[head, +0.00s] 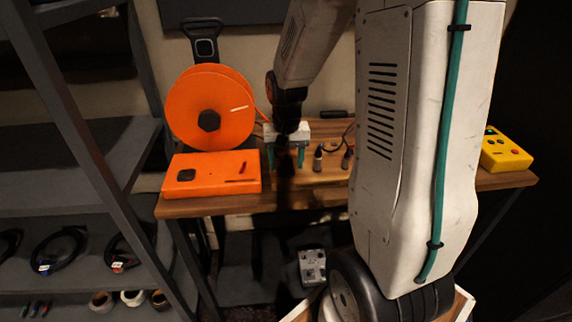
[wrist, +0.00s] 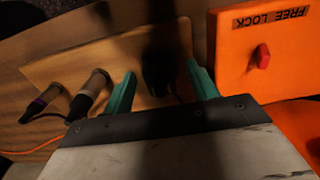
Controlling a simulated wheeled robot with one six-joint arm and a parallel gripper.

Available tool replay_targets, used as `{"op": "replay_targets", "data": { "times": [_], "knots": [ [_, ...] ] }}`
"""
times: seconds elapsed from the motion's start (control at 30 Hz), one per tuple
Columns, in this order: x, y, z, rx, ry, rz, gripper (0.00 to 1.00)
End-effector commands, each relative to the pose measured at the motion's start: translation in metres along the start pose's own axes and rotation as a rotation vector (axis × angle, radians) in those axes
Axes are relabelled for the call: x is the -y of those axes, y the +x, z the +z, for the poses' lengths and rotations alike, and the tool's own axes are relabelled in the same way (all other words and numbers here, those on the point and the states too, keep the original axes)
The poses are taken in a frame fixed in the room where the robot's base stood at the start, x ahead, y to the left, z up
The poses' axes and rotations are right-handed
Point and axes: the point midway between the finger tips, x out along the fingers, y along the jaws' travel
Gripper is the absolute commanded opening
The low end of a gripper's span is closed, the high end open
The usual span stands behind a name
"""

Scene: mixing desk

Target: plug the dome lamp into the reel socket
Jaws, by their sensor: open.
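The orange reel (head: 208,108) stands at the desk's left over a flat orange base (head: 225,183). A dark square socket (head: 186,175) shows on the base's top at left. My gripper (head: 286,160) is open above the wooden board, right of the base, its teal fingers pointing down. In the wrist view my gripper (wrist: 162,85) has a dark plug (wrist: 158,72) with a cord between its spread fingers, apart from both. Two more plugs with tan bodies (wrist: 90,95) (wrist: 44,103) stand to the left. I cannot tell which plug belongs to the dome lamp.
The orange base (wrist: 225,65) with its FREE LOCK label and red switch (wrist: 263,57) lies close beside one finger. A yellow box with buttons (head: 505,152) sits at the desk's right end. Shelves with coiled cables (head: 60,250) stand left. A grey box (head: 312,267) lies below the desk.

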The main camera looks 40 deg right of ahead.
Motion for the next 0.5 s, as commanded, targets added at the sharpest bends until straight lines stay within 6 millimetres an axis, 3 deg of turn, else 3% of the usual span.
{"op": "replay_targets", "data": {
  "times": [0.17,0.37,0.5],
  "knots": [
    [0.0001,0.0000,0.0000,0.000,0.000,0.000,0.58],
    [0.0001,0.0000,0.0000,0.000,0.000,0.000,0.03],
    [0.0001,-0.0006,-0.0001,0.000,0.000,0.000,0.00]
  ]
}}
